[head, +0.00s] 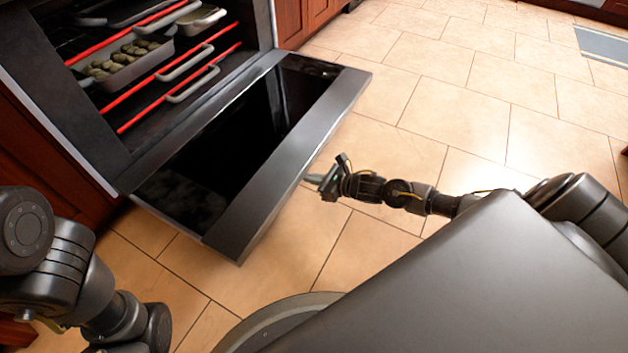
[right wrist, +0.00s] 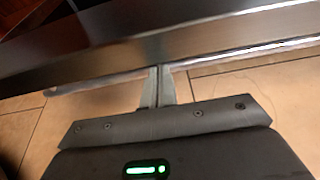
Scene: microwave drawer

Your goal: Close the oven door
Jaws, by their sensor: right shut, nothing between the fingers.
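The oven door (head: 285,155) hangs wide open, folded down from the oven (head: 90,130), with its dark glass inner face up and a steel frame around it. My right gripper (head: 312,180) is at the door's outer edge, beside the steel rim. In the right wrist view its fingers (right wrist: 158,75) are shut with nothing between them. Their tips reach to the lower side of the door's edge (right wrist: 160,45); whether they touch it I cannot tell. My left arm shows at the lower left of the head view, but its gripper is out of view.
Inside the oven are red-edged racks (head: 185,85) with several trays, one holding small rounded food pieces (head: 125,58). Wooden cabinets (head: 310,18) stand beyond the oven. The tiled floor (head: 450,90) to the right is open, with a grey mat (head: 603,45) far off.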

